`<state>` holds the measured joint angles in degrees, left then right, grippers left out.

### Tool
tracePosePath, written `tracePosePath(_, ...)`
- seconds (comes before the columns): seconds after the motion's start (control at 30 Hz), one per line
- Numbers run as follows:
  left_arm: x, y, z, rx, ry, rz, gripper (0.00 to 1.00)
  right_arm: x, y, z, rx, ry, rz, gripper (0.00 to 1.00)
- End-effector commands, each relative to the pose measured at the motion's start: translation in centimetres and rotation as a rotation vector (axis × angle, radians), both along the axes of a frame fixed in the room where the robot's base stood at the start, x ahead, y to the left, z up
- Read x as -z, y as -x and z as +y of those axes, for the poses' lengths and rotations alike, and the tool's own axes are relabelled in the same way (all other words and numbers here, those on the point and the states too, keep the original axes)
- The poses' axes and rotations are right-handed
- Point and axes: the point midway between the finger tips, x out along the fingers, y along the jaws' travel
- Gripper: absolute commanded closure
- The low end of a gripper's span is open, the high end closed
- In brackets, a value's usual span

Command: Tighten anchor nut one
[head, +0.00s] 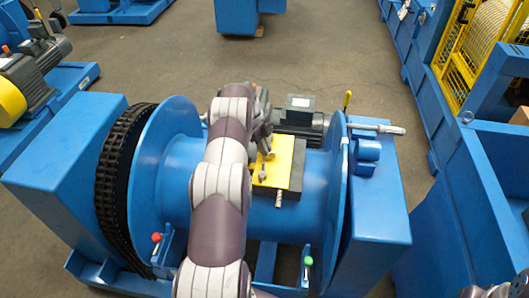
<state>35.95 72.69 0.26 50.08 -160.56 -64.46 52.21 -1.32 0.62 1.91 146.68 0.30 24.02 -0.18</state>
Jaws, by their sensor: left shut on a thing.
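A yellow plate (288,150) lies on a dark block (294,180) on the blue drum (313,190). Small metal fittings, which look like anchor nuts (262,173), stand along its left side. My left arm reaches up over the drum, and my left gripper (264,143) is at the upper left corner of the plate. It is shut on a small part there that looks like an anchor nut. The fingers mostly hide that part, so I cannot tell which nut it is.
A black chain (112,185) wraps the drum's left end. A grey motor (303,122) is behind the plate. Levers with a red knob (156,237) and a green knob (308,261) stand in front. Blue machines with yellow guards (470,55) stand right.

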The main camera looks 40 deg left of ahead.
Motion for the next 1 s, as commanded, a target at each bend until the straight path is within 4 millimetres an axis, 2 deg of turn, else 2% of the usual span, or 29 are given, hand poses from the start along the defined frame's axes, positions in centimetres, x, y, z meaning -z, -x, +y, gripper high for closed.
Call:
tracePosePath(0.03, 0.9, 0.2, -0.3, 0.027, 0.007, 0.01, 1.0, 0.7, 0.0, 0.0, 0.0, 0.0, 0.0, 0.57)
tracePosePath(0.3, 0.7, 0.2, -0.3, 0.128, 0.003, 0.014, 1.0, 1.7, 0.0, 0.0, 0.0, 0.0, 0.0, 0.57)
tracePosePath(0.87, 0.6, 0.2, -0.4, 0.159, 0.004, 0.018, 1.0, 1.9, 0.0, 0.0, 0.0, 0.0, 0.0, 0.57)
tracePosePath(0.9, 0.6, 0.2, -0.4, 0.159, 0.004, 0.018, 0.86, 1.9, 0.0, 0.0, 0.0, 0.0, 0.0, 0.57)
tracePosePath(0.97, 0.6, 0.2, -0.4, 0.159, 0.004, 0.018, 0.67, 1.9, 0.0, 0.0, 0.0, 0.0, 0.0, 0.57)
tracePosePath(1.0, 0.6, 0.2, -0.3, 0.159, 0.004, 0.017, 0.64, 1.9, 0.0, 0.0, 0.0, 0.0, 0.0, 0.57)
